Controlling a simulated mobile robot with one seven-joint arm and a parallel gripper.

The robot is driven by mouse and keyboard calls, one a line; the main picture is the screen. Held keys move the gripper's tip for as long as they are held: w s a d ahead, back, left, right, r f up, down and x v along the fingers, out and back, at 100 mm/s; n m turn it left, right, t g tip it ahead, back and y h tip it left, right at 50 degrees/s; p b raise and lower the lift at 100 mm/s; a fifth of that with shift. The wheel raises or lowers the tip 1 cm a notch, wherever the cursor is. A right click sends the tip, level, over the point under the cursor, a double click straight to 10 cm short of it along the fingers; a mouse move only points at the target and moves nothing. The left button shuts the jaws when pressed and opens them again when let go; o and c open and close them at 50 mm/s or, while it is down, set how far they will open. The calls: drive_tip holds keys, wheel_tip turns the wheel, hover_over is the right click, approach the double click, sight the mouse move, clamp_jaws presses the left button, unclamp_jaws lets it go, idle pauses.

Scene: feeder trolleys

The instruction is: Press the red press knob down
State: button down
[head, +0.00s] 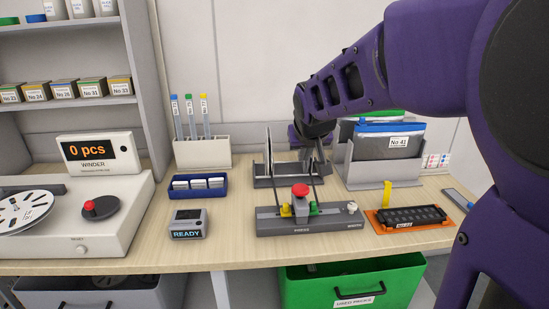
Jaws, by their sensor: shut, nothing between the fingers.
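The red press knob (300,190) tops a grey post on the dark grey press base (335,222) at the front middle of the bench. Yellow and green parts flank the post, and a white knob (352,207) sits at the base's right end. My gripper (317,168) is at the end of the purple arm, pointing down, a little above and behind the red knob in the picture. It is shut and empty. I see a gap between it and the knob. Its fingertips are small and partly blend with the grey rack behind.
A grey rack (262,182) stands behind the press. A READY box (188,224) and blue tray (199,190) are left. An orange tray (440,232) and grey file holder (352,172) are right. The winder (130,225) fills the far left. A green bin (300,290) is below.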

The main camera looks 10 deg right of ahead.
drive_tip(key=b, duration=0.1)
hover_over(300, 188)
drive_tip(key=s, duration=0.1)
wheel_tip(300, 188, down, 7)
drive_tip(key=shift+s+a+f, duration=0.1)
drive_tip(key=shift+a+f, duration=0.05)
drive_tip(key=f, duration=0.2)
drive_tip(key=shift+w+f, duration=0.2)
drive_tip(key=shift+f, duration=0.1)
drive_tip(key=shift+s+f+b, duration=0.1)
drive_tip(key=shift+f+b, duration=0.3)
drive_tip(key=shift+f, duration=0.4)
drive_tip(key=shift+f+b, duration=0.9)
drive_tip(key=shift+f, duration=0.25)
drive_tip(key=shift+s+r, duration=0.1)
